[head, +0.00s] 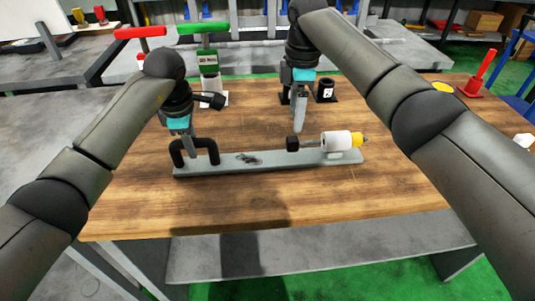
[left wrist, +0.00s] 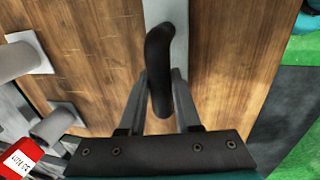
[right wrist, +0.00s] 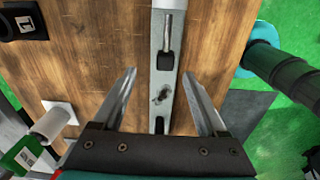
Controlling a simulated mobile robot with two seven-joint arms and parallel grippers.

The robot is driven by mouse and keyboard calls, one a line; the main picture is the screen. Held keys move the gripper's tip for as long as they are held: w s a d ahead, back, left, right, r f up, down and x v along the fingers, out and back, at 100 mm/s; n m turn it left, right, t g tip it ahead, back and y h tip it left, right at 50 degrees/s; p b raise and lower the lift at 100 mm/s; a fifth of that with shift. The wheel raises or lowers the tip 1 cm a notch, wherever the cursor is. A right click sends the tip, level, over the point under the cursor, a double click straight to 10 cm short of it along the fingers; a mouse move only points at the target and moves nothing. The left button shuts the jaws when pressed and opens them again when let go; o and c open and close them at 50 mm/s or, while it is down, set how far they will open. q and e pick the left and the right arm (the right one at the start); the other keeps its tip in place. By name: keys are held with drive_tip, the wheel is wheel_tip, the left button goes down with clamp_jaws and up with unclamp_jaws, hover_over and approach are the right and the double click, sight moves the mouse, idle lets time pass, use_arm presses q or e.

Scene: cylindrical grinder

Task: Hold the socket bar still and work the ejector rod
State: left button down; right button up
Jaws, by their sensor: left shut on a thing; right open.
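The socket bar (head: 225,168) is a long grey bar lying on the wooden table. A black arched handle (head: 195,147) stands at its left end. My left gripper (head: 193,157) is shut on this handle, which shows between its fingers in the left wrist view (left wrist: 160,60). At the bar's right end sits a white cylinder with a yellow end (head: 340,141). The ejector rod (head: 309,144), thin and grey with a black block-like tip (head: 292,143), sticks out of it to the left. A small dark patch marks the bar's middle.
Behind my grippers stand a black holder with a label (head: 325,90) and a white cylinder with a green labelled top (head: 208,75). A red-handled tool (head: 482,75) stands at the table's right. The table in front of the bar is clear.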

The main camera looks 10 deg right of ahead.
sight(293, 139)
drive_tip(key=shift+s+a, duration=0.15)
drive_tip(key=shift+s, duration=0.15)
drive_tip(key=shift+f, duration=4.55)
clamp_jaws()
